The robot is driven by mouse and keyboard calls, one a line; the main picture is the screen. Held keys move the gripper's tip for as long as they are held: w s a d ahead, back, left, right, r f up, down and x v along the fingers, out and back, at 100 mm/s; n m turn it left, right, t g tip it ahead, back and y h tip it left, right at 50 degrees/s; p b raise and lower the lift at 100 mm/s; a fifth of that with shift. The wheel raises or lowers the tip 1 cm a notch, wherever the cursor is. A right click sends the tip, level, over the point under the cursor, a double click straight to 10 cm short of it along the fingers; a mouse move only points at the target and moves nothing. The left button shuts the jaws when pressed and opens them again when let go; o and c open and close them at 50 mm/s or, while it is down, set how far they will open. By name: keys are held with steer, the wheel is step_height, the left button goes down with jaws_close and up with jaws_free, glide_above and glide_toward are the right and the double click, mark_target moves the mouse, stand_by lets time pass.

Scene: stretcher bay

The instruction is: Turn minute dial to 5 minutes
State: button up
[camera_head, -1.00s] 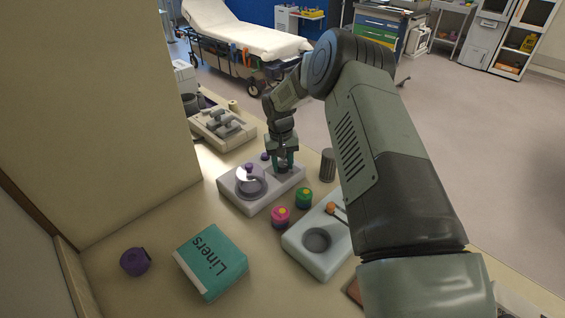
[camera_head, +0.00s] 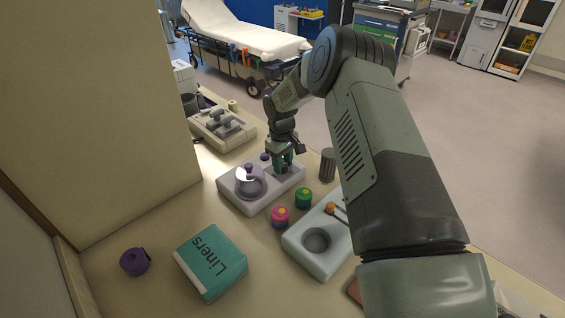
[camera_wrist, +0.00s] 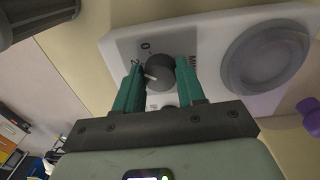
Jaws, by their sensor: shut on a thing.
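The minute dial (camera_wrist: 161,72) is a dark round knob with a white pointer line, on a pale panel. My gripper (camera_wrist: 160,78) is shut on the dial, with one green finger on each side. The pointer lies toward the left finger. A "0" shows above the dial, and another mark, partly hidden by the left finger, is at its upper left. Letters at its right are partly covered by the other finger. In the head view, my gripper (camera_head: 282,161) reaches down onto the right part of the pale device (camera_head: 258,201); the dial is hidden there.
A lidded, purple-knobbed round vessel (camera_head: 250,182) sits on the device's left part. A grey ribbed cylinder (camera_head: 327,165) stands close at right. A Liners box (camera_head: 212,262) lies nearer.

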steer(key=n, duration=0.5)
steer(key=shift+d+n, duration=0.1)
steer(key=shift+n, duration=0.2)
steer(key=n, duration=0.4)
steer(key=shift+w+n, duration=0.1)
steer(key=shift+n, duration=0.2)
steer(key=n, duration=0.4)
steer(key=shift+w, duration=0.1)
steer(key=n, duration=0.4)
steer(key=shift+n+y, duration=0.3)
steer(key=o, duration=1.1)
steer(key=shift+c, duration=0.2)
